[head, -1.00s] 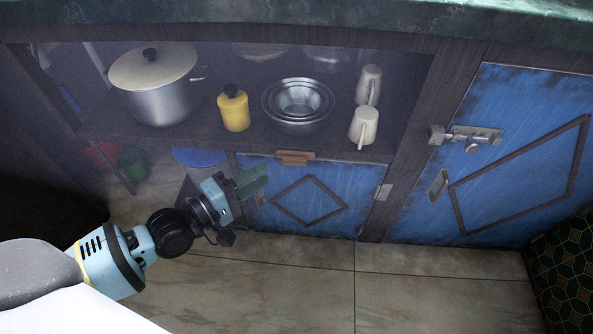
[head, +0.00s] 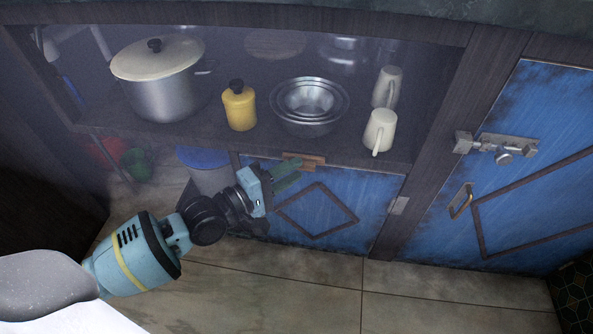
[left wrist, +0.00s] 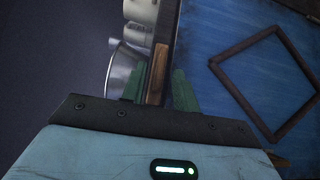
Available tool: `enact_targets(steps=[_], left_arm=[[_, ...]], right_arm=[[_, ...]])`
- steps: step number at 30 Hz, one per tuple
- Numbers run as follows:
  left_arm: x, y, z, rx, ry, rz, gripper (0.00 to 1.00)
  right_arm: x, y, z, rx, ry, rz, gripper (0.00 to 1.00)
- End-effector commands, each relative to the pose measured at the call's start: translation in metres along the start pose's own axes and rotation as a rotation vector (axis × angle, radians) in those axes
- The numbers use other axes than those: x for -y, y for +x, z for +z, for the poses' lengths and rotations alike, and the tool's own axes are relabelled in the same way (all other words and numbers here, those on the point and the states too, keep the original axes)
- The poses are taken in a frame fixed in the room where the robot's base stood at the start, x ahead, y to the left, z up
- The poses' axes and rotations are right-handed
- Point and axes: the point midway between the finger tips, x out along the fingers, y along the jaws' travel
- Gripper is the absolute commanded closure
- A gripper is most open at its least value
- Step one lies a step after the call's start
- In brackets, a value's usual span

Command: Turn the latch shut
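A small wooden latch (head: 306,162) sits at the top edge of the low blue door (head: 345,190), at the front edge of the shelf, and lies roughly along that edge. My left gripper (head: 287,174) is just below and left of it, with its green fingers pointing toward it. In the left wrist view the fingers (left wrist: 160,88) are apart, and the wooden latch (left wrist: 158,72) shows in line with the gap between them. I cannot tell whether they touch it. My right gripper is in neither view.
The shelf above holds a lidded pot (head: 163,85), a yellow bottle (head: 239,106), metal bowls (head: 309,103) and two white mugs (head: 380,130). A larger blue door (head: 520,190) with a metal bolt (head: 505,148) is at the right. The tiled floor (head: 300,285) in front is clear.

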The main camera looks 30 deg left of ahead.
Motion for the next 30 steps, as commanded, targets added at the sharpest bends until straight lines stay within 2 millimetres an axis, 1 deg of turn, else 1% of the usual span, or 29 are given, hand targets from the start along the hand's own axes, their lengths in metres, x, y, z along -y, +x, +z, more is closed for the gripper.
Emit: enact_targets(steps=[1, 5, 14, 17, 21, 30], left_arm=[[0.001, 0.006, 0.0, 0.0, -0.001, 0.002, 0.7], [0.001, 0.014, 0.0, 0.001, -0.001, 0.0, 0.7], [0.0, 0.016, 0.0, 0.001, 0.0, -0.001, 0.7], [0.0, 0.016, 0.0, 0.001, 0.0, -0.001, 0.82], [0.0, 0.016, 0.0, 0.001, 0.0, 0.0, 1.0], [-0.001, 0.016, 0.0, 0.0, 0.006, -0.006, 1.0]], right_arm=[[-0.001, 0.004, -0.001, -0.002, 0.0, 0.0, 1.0], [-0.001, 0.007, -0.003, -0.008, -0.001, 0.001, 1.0], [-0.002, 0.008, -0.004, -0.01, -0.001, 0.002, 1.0], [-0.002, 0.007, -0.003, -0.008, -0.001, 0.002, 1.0], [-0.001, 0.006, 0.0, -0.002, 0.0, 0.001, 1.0], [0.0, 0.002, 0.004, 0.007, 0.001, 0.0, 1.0]])
